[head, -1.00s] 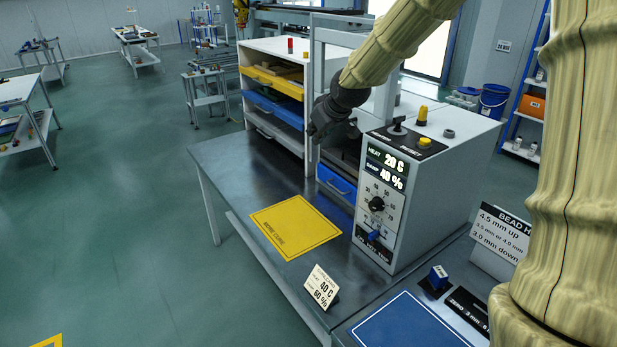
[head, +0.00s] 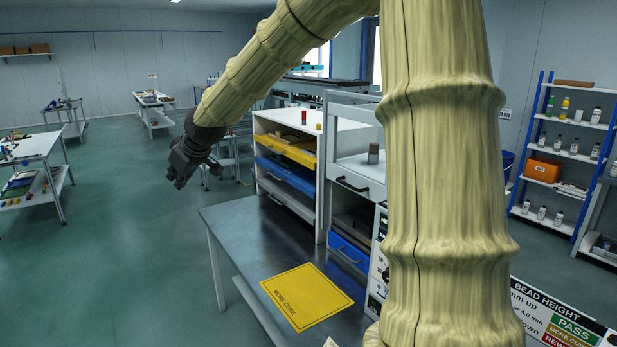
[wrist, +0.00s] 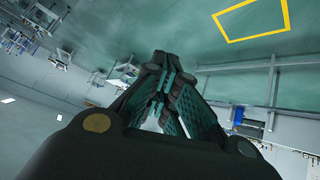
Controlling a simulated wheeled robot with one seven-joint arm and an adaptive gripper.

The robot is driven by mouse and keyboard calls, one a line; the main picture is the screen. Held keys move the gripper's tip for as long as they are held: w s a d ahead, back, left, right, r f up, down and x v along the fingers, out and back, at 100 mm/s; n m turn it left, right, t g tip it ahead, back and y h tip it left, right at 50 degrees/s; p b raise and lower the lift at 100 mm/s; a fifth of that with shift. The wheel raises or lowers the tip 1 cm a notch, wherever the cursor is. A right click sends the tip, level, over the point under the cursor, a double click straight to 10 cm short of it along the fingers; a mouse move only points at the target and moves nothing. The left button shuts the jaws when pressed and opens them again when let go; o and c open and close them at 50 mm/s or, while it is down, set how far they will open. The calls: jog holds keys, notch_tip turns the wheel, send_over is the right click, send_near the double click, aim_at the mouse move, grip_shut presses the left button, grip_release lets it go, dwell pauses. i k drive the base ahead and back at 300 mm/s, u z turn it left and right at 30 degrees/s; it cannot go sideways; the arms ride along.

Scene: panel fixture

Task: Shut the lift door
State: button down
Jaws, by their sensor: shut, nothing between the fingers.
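The lift door looks to be the pale grey panel (head: 368,172) with a dark bar handle (head: 352,184), set in a grey upright frame right of the drawer rack. Below its lower edge a dark opening (head: 350,215) shows, with a blue drawer (head: 348,254) at the bottom. My arm column hides the right part of the door and cabinet. My gripper (head: 180,180) is well left of the door, in front of the rack's left side, touching nothing. In the wrist view its fingers (wrist: 162,80) are together and empty, with floor and room behind.
The rack with yellow (head: 287,148) and blue (head: 286,174) trays stands between gripper and door. A dark bench top (head: 255,240) carries a yellow mat (head: 307,296). Shelves (head: 570,150) stand far right. Open floor (head: 100,240) lies left.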

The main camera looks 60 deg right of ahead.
aim_at(371, 189)
jog(key=k, duration=0.8)
jog(key=z, duration=0.95)
jog(key=i, duration=1)
